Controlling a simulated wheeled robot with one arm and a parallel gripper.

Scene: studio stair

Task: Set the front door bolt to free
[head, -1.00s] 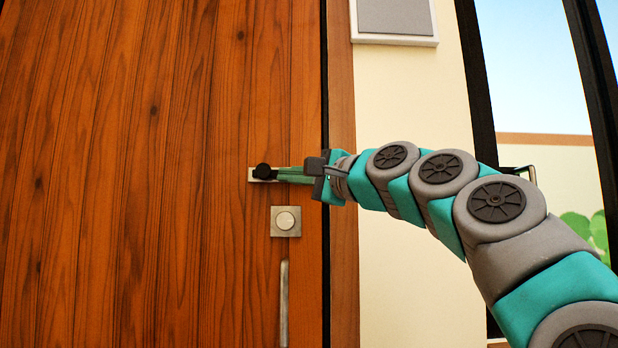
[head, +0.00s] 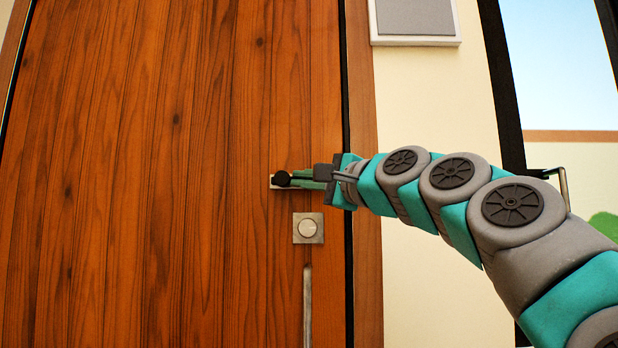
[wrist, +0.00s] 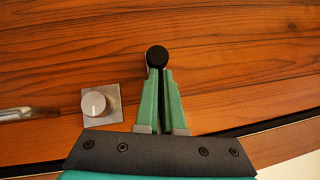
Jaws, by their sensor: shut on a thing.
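The wooden front door (head: 170,170) fills the left half of the head view. Its bolt has a round black knob (head: 282,178) on a pale plate (head: 274,185), near the door's right edge. The knob also shows in the wrist view (wrist: 156,57). My gripper (head: 297,178) reaches in from the right, and in the wrist view its two green fingers (wrist: 157,75) are closed together at the knob. The fingers and gripper body hide most of the plate and the bolt's shaft.
A square plate with a round silver turn (head: 308,228) sits just below the bolt. A long metal handle (head: 307,305) runs down beneath it. A white-framed grey panel (head: 415,18) hangs on the cream wall to the right, beside a dark-framed window (head: 560,70).

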